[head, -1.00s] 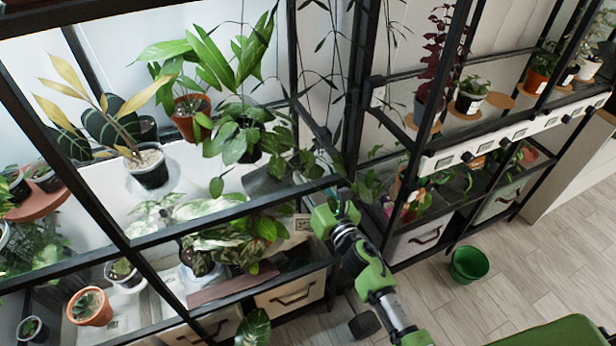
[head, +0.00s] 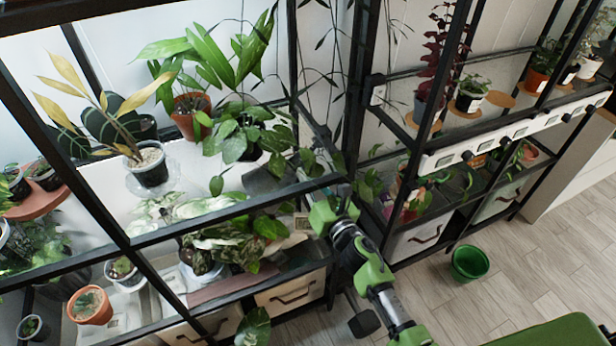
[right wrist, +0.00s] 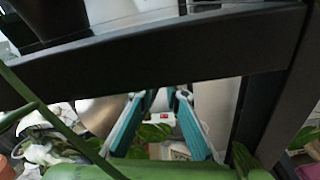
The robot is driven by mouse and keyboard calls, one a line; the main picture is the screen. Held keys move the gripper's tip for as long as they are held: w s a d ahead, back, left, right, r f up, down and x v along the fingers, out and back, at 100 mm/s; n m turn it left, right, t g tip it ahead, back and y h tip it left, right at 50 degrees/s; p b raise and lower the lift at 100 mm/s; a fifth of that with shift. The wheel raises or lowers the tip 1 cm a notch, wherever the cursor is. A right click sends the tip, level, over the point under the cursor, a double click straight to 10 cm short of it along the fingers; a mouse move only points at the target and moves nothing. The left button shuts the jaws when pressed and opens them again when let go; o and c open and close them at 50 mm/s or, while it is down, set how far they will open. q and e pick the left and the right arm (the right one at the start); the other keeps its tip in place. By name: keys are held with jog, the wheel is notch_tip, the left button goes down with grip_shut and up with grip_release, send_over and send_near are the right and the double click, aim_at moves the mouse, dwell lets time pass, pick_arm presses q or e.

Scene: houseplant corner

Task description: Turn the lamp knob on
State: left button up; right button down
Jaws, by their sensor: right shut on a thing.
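My right gripper (head: 316,163) reaches up behind the front rail of the left plant shelf, among leaves. In the right wrist view its two teal fingers (right wrist: 160,97) point away under a dark beam. They are shut on a small part, which I take to be the lamp knob; a small white piece with a red mark (right wrist: 162,91) shows between the fingertips. The knob is too small and too covered to tell its turn. A grey lamp shade (head: 262,181) is just left of the gripper and also shows in the right wrist view (right wrist: 96,112). My left gripper is out of view.
The black shelf rail (head: 235,209) crosses close to my right gripper. Potted plants crowd the shelves around it. A white panel with several black knobs (head: 490,142) runs along the right shelf. A green bucket (head: 469,263) stands on the open floor.

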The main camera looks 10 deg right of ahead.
jog(key=shift+f+m, duration=0.15)
jog(key=shift+m, duration=8.55)
jog(key=shift+h, duration=0.3)
jog(key=c, duration=2)
grip_release()
jog(key=shift+c, duration=0.2)
